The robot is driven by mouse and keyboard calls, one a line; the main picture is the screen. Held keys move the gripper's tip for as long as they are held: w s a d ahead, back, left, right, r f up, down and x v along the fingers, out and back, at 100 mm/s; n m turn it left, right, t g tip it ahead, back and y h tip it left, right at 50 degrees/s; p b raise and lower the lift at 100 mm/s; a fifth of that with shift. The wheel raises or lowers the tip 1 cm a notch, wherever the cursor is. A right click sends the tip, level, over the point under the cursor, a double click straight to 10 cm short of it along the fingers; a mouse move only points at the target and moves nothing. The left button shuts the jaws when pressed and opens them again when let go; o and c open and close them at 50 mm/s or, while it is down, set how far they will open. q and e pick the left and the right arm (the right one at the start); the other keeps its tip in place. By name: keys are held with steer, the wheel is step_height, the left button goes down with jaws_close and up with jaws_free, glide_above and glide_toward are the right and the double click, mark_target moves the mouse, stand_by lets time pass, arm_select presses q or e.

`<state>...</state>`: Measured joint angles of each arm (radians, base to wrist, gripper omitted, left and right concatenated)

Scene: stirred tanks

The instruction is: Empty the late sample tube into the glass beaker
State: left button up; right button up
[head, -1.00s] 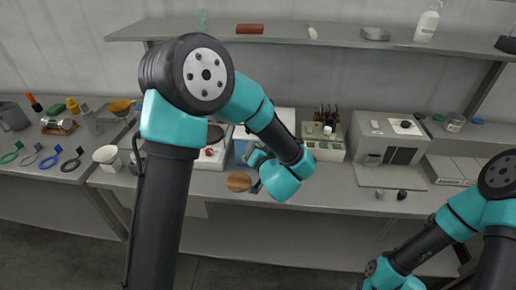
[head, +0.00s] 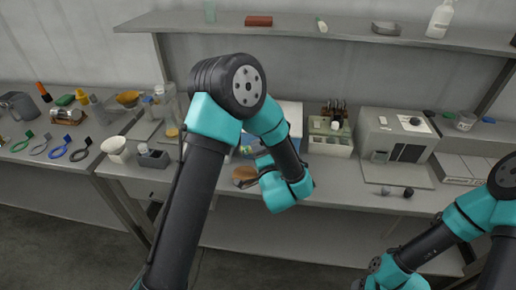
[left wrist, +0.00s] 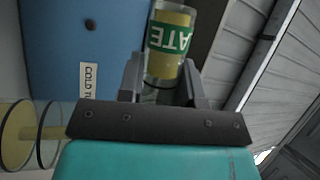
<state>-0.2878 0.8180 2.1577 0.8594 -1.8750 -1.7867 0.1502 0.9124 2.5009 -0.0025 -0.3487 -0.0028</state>
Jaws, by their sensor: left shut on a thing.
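My left gripper (left wrist: 161,85) is shut on the late sample tube (left wrist: 172,45), a clear tube with a green label whose visible letters "ATE" are upside down. Yellowish contents show in it. In the head view my left gripper (head: 256,165) is low over the front of the bench, mostly hidden by my own wrist. A clear glass vessel with yellow contents (left wrist: 18,135) lies at the lower left of the left wrist view; I cannot tell whether it is the glass beaker. My right gripper is not in view.
A blue box lettered "COLD T" (left wrist: 75,45) is close beside the tube. Along the bench stand a white cup (head: 116,150), a rack of small bottles (head: 330,135) and a grey-beige machine (head: 395,145). Small dark stoppers (head: 408,192) lie in front of the machine. A shelf (head: 300,32) runs behind.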

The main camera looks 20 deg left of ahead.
arm_select(q)
steer(key=shift+w+d+r+m+t, duration=0.1)
steer(key=shift+r+m+t, duration=0.3)
steer(key=shift+m, duration=0.5)
steer(key=shift+s+d+r+m+t, duration=0.1)
steer(key=shift+r+m+t, duration=0.35)
steer(key=shift+m, duration=0.45)
steer(key=shift+w+d+r+m+t, duration=0.1)
steer(key=shift+r+m+t, duration=0.3)
steer(key=shift+m, duration=0.5)
steer(key=f+n+g, duration=0.1)
steer(key=n, duration=0.1)
steer(key=n+g, duration=0.1)
steer(key=n, duration=0.1)
steer(key=f+n+g, duration=0.1)
steer(key=n, duration=0.1)
steer(key=shift+a+f, duration=0.3)
steer(key=shift+f, duration=0.05)
